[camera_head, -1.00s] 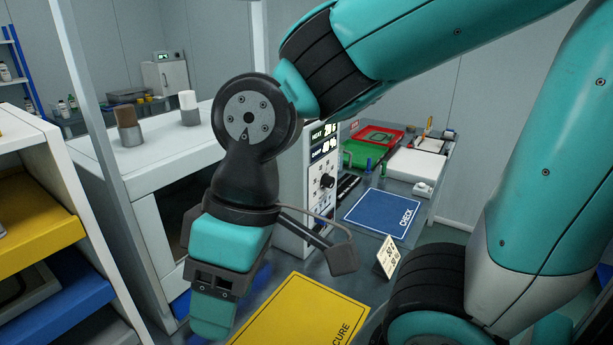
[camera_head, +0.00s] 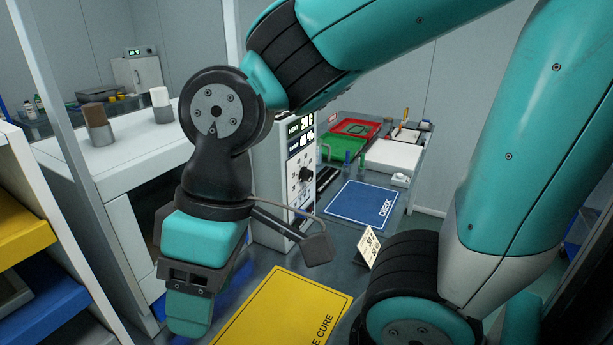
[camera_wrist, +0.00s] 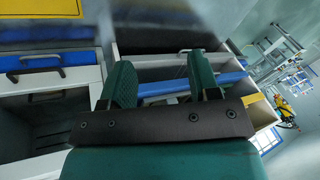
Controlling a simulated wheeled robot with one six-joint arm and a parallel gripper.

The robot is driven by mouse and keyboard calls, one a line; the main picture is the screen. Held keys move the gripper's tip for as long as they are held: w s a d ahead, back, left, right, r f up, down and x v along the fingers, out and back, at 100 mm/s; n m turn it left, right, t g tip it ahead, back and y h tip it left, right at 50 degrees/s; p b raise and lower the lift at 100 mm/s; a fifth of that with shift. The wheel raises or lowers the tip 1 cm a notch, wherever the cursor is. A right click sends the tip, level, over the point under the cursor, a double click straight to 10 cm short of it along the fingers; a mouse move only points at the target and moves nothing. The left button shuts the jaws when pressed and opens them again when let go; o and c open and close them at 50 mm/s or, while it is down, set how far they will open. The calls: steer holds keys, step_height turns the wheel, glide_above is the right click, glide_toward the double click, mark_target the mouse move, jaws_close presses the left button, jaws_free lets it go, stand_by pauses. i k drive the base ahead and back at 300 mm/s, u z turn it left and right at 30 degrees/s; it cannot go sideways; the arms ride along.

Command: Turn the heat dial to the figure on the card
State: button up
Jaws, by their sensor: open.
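The control panel (camera_head: 291,160) stands on the bench in the head view, partly hidden behind my arm. Its black dial (camera_head: 306,174) sits below two lit displays, the upper one marked HEAT (camera_head: 300,125); I cannot read the figures surely. The card (camera_head: 369,246) stands tilted on the bench near my arm's base; its small print is unreadable. My gripper (camera_head: 188,310) hangs at the lower left, well apart from the dial. In the wrist view my gripper (camera_wrist: 165,82) is open and empty, facing drawers and shelving.
A yellow CURE mat (camera_head: 285,305) and a blue CHECK mat (camera_head: 360,205) lie on the bench. Red (camera_head: 354,127) and green (camera_head: 345,147) trays and a white box (camera_head: 394,155) stand behind. A white cabinet (camera_head: 125,165) is left. Shelves with a yellow tray (camera_head: 25,228) are near left.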

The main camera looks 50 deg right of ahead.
mark_target(305, 174)
steer(key=k, duration=1.25)
steer(key=z, duration=0.9)
steer(key=i, duration=1.25)
steer(key=z, duration=0.1)
steer(key=k, duration=0.45)
steer(key=z, duration=1)
steer(key=i, duration=1)
steer(key=u, duration=0.6)
